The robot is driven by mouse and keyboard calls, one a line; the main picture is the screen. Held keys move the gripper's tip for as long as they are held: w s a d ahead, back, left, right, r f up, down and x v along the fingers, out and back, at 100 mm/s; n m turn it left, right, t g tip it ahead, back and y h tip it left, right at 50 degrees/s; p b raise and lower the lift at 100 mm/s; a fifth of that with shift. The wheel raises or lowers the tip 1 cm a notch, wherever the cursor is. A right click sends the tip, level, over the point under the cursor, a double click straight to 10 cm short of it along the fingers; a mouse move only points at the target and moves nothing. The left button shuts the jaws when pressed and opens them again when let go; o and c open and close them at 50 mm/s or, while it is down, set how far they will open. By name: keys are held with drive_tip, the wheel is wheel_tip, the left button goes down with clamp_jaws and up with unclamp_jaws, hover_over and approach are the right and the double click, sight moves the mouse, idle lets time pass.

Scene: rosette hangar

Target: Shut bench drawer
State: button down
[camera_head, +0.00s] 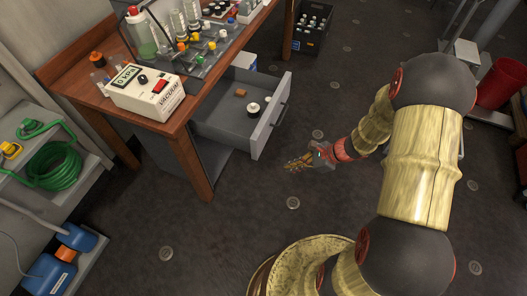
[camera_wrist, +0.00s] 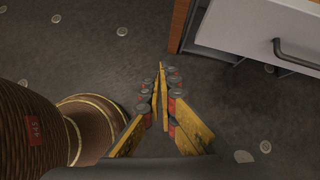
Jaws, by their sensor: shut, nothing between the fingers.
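The bench drawer (camera_head: 240,112) is grey and stands pulled out from under the wooden bench (camera_head: 180,115). A dark bar handle (camera_head: 278,118) is on its front. The drawer holds a few small items, among them a white-and-black round piece. In the wrist view the drawer front (camera_wrist: 265,30) shows at the upper right with its handle (camera_wrist: 295,57). My gripper (camera_head: 290,166) is in front of the drawer, a little right of its near front corner, apart from it. In the wrist view my gripper (camera_wrist: 162,70) is shut and empty above the dark floor.
A white vacuum unit (camera_head: 147,93) and bottles stand on the bench top. A shelf with a green hose (camera_head: 55,165) is at the left. A black crate (camera_head: 308,28) stands behind the drawer, and a red bin (camera_head: 502,82) at the right. The floor before the drawer is clear.

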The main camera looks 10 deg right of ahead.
drive_tip(key=w+d+r+m+t, duration=0.1)
drive_tip(key=w+d+m+t, duration=0.15)
drive_tip(key=w, duration=0.25)
drive_tip(key=b, duration=0.4)
approach(257, 156)
wheel_tip(257, 156, down, 3)
drive_tip(key=shift+w+a+m+g+h+b, duration=0.4)
drive_tip(key=shift+w+a+b, duration=0.2)
drive_tip(key=shift+w+a, duration=0.7)
drive_tip(key=shift+s+a, duration=0.1)
drive_tip(key=shift+s, duration=0.05)
